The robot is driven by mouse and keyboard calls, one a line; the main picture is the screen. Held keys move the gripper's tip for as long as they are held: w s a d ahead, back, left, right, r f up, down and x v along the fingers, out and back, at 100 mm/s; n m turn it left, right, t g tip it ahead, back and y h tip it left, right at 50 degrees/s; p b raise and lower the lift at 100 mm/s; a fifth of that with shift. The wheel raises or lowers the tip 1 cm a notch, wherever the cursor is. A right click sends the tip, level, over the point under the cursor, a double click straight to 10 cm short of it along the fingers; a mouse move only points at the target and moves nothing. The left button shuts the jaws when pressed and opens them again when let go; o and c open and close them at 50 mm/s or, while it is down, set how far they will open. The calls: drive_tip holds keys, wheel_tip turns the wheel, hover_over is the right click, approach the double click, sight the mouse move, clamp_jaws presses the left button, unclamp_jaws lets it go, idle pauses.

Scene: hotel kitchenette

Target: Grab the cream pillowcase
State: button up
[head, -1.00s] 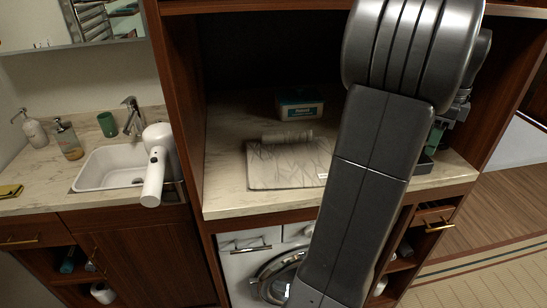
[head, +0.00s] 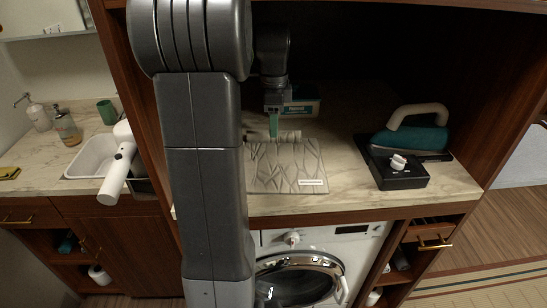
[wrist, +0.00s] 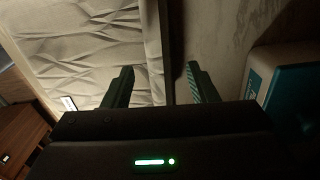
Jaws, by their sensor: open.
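The cream pillowcase (head: 290,168) lies flat and creased on the marble counter, with a small white label at its front right corner. A raised, roll-like strip (head: 288,136) runs along its back edge; I cannot tell if it is part of the same cloth. My gripper (head: 274,130) points down over the left part of this strip. In the wrist view, the pillowcase (wrist: 75,45) fills the left side, and the strip (wrist: 154,50) runs between the open fingers of my gripper (wrist: 160,82). Nothing is held; whether the fingertips touch the cloth cannot be told.
A white and teal box (head: 303,102) stands just behind the strip, close to my gripper. A teal iron (head: 412,138) and a black box with a white knob (head: 398,170) stand at the right. Wooden niche walls flank the counter. A washing machine (head: 300,275) is below.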

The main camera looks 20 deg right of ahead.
wheel_tip(320, 180, down, 2)
drive_tip(key=shift+c, duration=0.2)
drive_tip(key=c, duration=1.1)
drive_tip(key=shift+r, duration=0.15)
